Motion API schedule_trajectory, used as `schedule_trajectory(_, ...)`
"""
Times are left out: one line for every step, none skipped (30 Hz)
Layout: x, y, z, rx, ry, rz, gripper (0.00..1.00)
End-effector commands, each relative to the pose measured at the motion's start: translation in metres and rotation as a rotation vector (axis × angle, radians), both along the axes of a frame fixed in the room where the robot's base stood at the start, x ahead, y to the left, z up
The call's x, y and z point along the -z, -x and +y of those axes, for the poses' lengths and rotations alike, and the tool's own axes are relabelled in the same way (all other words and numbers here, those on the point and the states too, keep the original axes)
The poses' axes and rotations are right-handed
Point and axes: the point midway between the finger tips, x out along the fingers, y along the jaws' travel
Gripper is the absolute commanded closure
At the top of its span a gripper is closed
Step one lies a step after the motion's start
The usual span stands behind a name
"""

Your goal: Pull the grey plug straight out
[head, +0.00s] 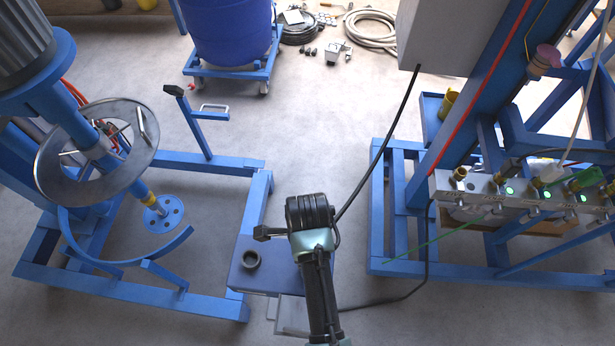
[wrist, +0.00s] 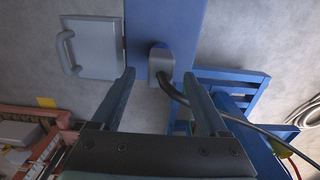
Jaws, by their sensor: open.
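The grey plug (wrist: 160,67) sits in the face of a blue panel (wrist: 186,22), with a dark cable (wrist: 178,93) leaving it toward the lower right. My gripper (wrist: 160,75) is open and empty. In the wrist view its two fingertips appear to the left and right of the plug, with visible gaps on both sides. I cannot tell how far the tips are from the panel. In the head view my arm hides the plug and the fingers, above a blue box (head: 243,279).
A grey cover with a handle (wrist: 92,48) is left of the plug in the wrist view. A dark ring (head: 251,258) is on the blue box. Blue frames stand left (head: 200,305) and right (head: 470,268). A black cable (head: 385,140) hangs near my arm.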

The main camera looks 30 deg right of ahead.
Motion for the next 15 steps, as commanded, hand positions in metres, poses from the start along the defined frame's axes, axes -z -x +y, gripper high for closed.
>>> schedule_trajectory(0.008, 0.001, 0.0, 0.0, -0.001, 0.003, 0.22)
schedule_trajectory(0.012, 0.001, 0.0, 0.0, -0.001, 0.004, 0.22)
schedule_trajectory(0.018, 0.001, 0.0, 0.0, 0.0, 0.002, 0.22)
schedule_trajectory(0.021, 0.0, 0.0, 0.0, 0.0, 0.002, 0.22)
schedule_trajectory(0.024, 0.0, 0.0, 0.0, -0.001, 0.001, 0.22)
schedule_trajectory(0.028, 0.0, 0.0, 0.0, -0.001, 0.001, 0.22)
schedule_trajectory(0.03, 0.0, 0.0, 0.0, 0.0, 0.0, 0.22)
schedule_trajectory(0.032, 0.0, 0.0, -0.001, 0.0, 0.0, 0.22)
schedule_trajectory(0.034, 0.0, 0.0, -0.001, 0.0, 0.0, 0.22)
schedule_trajectory(0.035, 0.0, 0.0, -0.001, 0.0, 0.0, 0.22)
schedule_trajectory(0.035, 0.0, 0.0, -0.001, 0.001, -0.001, 0.22)
schedule_trajectory(0.036, 0.0, 0.0, -0.001, 0.001, -0.001, 0.22)
schedule_trajectory(0.037, 0.0, 0.0, -0.001, 0.001, -0.001, 0.22)
schedule_trajectory(0.037, 0.0, 0.0, -0.001, 0.0, -0.002, 0.22)
schedule_trajectory(0.037, 0.0, 0.0, -0.001, 0.0, -0.002, 0.22)
